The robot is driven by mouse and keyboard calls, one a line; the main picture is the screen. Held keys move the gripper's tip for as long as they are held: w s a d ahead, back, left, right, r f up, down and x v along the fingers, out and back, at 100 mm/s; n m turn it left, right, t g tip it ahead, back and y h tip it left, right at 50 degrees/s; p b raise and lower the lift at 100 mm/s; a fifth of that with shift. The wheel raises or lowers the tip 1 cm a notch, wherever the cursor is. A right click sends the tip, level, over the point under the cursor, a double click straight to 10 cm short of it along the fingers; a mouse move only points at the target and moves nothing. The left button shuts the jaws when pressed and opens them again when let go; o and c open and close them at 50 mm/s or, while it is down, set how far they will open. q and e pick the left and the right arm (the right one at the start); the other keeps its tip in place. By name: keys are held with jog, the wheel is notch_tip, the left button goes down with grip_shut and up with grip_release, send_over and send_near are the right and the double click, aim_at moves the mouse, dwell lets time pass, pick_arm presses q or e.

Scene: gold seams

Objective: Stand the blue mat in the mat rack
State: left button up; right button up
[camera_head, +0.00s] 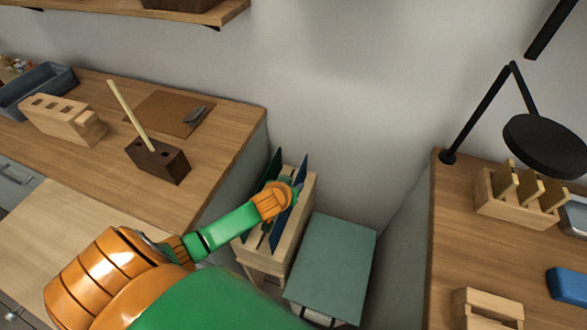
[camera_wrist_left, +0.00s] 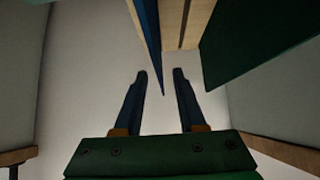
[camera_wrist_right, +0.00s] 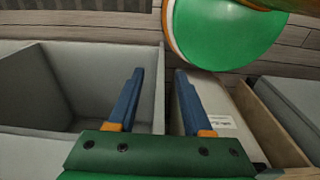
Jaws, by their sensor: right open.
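The blue mat (camera_head: 302,177) stands on edge in the wooden mat rack (camera_head: 303,213), leaning slightly, between the two work surfaces. A green mat (camera_head: 273,170) stands in the rack to its left. My left gripper (camera_head: 293,189) is at the blue mat, partly covering it. In the left wrist view, the fingers (camera_wrist_left: 160,74) are apart, and the blue mat's edge (camera_wrist_left: 150,35) reaches down to the gap between their tips; I cannot tell whether they touch. The green mat (camera_wrist_left: 255,40) is at the right there. My right gripper (camera_wrist_right: 158,74) is open and empty, out of the head view.
A teal-topped cabinet (camera_head: 333,255) stands right of the rack. The left bench holds a dark block (camera_head: 158,160) with a rod and a pale wooden block (camera_head: 62,122). A black lamp (camera_head: 545,143) overhangs the right bench. A grey bin (camera_wrist_right: 100,75) is beside my right gripper.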

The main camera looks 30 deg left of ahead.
pick_arm(q)
jog(key=p+v, duration=0.6)
jog(key=shift+s+r, duration=0.1)
jog(key=shift+r, duration=0.35)
jog(key=shift+s+d+r+p, duration=0.15)
jog(key=shift+s+r+p, duration=0.3)
jog(key=shift+p, duration=0.4)
jog(key=shift+s+f, duration=0.15)
notch_tip(320, 180, up, 6)
jog(key=p, duration=0.6)
